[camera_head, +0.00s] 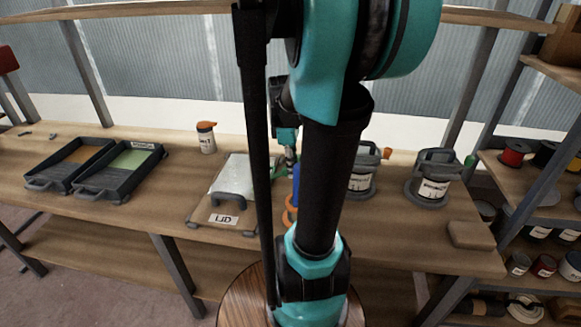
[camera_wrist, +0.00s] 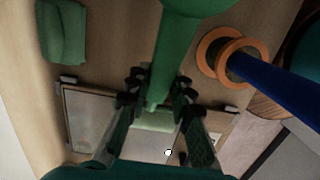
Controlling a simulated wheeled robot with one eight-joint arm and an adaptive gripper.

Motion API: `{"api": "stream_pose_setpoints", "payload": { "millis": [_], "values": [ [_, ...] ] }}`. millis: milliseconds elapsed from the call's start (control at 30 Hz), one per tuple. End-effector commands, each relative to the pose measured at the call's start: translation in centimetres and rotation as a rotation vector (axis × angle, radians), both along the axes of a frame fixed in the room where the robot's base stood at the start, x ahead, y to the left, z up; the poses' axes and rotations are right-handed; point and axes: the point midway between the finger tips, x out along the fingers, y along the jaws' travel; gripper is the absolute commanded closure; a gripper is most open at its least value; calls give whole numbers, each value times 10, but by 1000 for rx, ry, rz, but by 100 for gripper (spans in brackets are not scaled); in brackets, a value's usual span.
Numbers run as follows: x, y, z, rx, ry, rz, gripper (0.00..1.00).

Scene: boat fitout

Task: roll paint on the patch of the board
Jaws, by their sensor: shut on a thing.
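My gripper (camera_wrist: 160,88) is shut on a green-handled tool (camera_wrist: 182,40), which I take to be the roller. Its far end is hard to make out. A pale green piece (camera_wrist: 155,121) shows between the fingers; I cannot tell whether it is the roller's head or the patch. The board (camera_wrist: 88,120) lies below the fingers. The gripper is mostly hidden behind my arm there. A tray with green paint (camera_head: 132,159) stands at the left.
A second tray (camera_head: 75,160) holds brown. An orange-capped bottle (camera_head: 206,137) stands at the back. A blue handle with orange rings (camera_wrist: 233,60) is close right of the gripper. Two labelled cans (camera_head: 433,187) (camera_head: 361,182) and a tan block (camera_head: 476,235) are at the right.

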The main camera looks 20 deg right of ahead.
Motion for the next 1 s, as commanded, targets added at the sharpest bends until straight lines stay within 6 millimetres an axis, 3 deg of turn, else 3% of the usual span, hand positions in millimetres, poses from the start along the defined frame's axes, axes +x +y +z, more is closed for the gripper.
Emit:
{"api": "stream_pose_setpoints", "payload": {
  "millis": [433, 867, 1000],
  "values": [
    [24, 35, -2, 1, 1, 3, 100],
    [27, 41, -3, 0, 0, 1, 100],
    [35, 52, -2, 0, 0, 4, 100]
  ]
}}
